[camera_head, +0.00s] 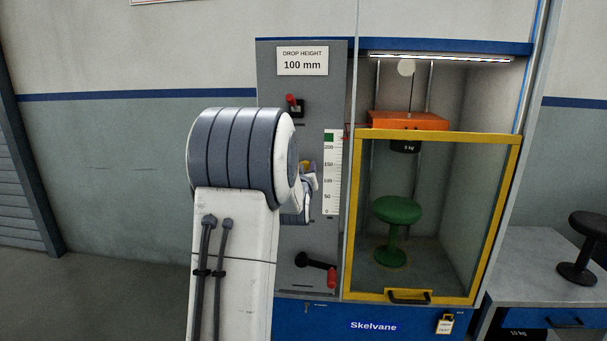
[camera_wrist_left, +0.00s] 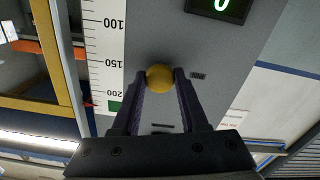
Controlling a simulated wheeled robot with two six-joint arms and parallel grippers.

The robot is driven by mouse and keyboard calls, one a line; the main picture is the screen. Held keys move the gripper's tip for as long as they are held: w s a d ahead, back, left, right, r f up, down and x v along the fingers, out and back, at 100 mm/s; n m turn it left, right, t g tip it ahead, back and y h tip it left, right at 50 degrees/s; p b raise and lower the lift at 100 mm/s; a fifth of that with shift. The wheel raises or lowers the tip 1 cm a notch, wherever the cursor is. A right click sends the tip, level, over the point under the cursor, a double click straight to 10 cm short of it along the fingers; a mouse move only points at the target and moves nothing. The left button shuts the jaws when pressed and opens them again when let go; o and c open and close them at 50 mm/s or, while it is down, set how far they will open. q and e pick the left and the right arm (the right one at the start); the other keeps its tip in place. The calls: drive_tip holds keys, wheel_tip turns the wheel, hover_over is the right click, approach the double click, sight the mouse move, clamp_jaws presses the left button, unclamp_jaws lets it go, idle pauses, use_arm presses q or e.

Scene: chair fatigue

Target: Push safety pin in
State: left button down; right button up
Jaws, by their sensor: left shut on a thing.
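The safety pin shows as a round yellow knob (camera_wrist_left: 160,79) on the grey panel in the left wrist view. My left gripper (camera_wrist_left: 161,88) is shut on it, one dark finger on each side. The pin's shaft is hidden behind the knob, so its depth cannot be seen. In the head view my left gripper (camera_head: 309,181) is at the panel beside the height scale, and my arm covers most of it. A bit of the yellow knob (camera_head: 305,166) shows there. My right gripper is in neither view.
The scale (camera_head: 333,172) stands close to the gripper. A red-handled lever (camera_head: 316,264) is below, a red switch (camera_head: 293,104) above. The yellow-framed guard (camera_head: 354,220) encloses a green stool (camera_head: 397,212) under an orange weight (camera_head: 408,121). A display (camera_wrist_left: 220,6) reads 0.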

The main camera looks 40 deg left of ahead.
use_arm(q)
drive_tip(key=shift+w+r, duration=0.1)
drive_tip(key=shift+r, duration=0.1)
drive_tip(key=shift+c, duration=2.2)
unclamp_jaws()
drive_tip(key=shift+w+f, duration=0.1)
drive_tip(key=shift+f, duration=0.05)
drive_tip(key=b+v, duration=0.1)
drive_tip(key=v, duration=0.9)
drive_tip(key=shift+s+b, duration=0.2)
drive_tip(key=shift+b, duration=0.1)
drive_tip(key=shift+d, duration=0.15)
